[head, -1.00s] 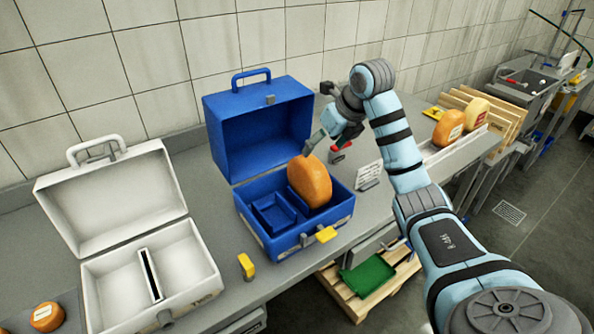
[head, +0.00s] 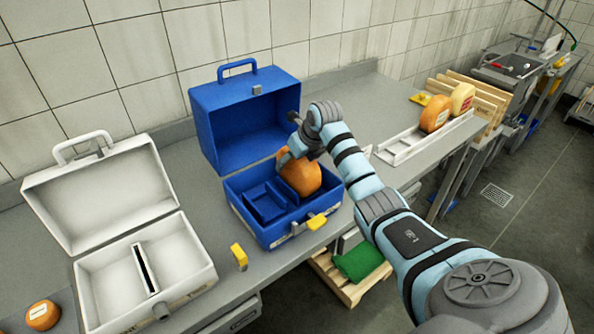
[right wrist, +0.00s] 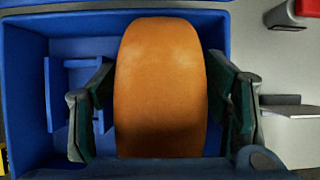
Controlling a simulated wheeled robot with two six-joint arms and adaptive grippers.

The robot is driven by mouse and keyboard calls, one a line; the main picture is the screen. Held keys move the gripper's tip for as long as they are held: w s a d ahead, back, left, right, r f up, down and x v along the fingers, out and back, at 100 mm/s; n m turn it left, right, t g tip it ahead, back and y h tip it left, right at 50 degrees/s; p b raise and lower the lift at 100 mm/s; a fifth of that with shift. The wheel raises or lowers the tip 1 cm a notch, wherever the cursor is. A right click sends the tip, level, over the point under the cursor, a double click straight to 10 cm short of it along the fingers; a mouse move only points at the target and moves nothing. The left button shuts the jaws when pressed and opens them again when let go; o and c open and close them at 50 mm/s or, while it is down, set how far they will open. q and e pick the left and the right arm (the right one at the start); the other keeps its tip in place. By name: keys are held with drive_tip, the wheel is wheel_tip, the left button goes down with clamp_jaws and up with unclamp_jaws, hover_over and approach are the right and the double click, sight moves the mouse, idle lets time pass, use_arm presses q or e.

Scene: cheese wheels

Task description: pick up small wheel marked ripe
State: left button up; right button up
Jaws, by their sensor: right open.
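An orange cheese wheel (head: 301,176) stands on edge in the right part of the open blue case (head: 262,232). It fills the middle of the right wrist view (right wrist: 160,85), where no label shows. My right gripper (head: 294,153) is at this wheel, its open fingers on either side of it in the right wrist view (right wrist: 163,108). I cannot tell whether they touch it. A small orange wheel (head: 42,315) with a pale label lies at the lower left; its writing is unreadable. My left gripper is out of view.
An open white case (head: 200,265) with a divider stands left of the blue case. The blue lid (head: 245,120) rises behind my right gripper. A yellow block (head: 239,256) is near the counter's front edge. A red-topped object (right wrist: 305,8) shows in the right wrist view.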

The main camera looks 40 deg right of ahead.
clamp_jaws()
drive_tip(key=shift+r, duration=0.1)
drive_tip(key=shift+r, duration=0.1)
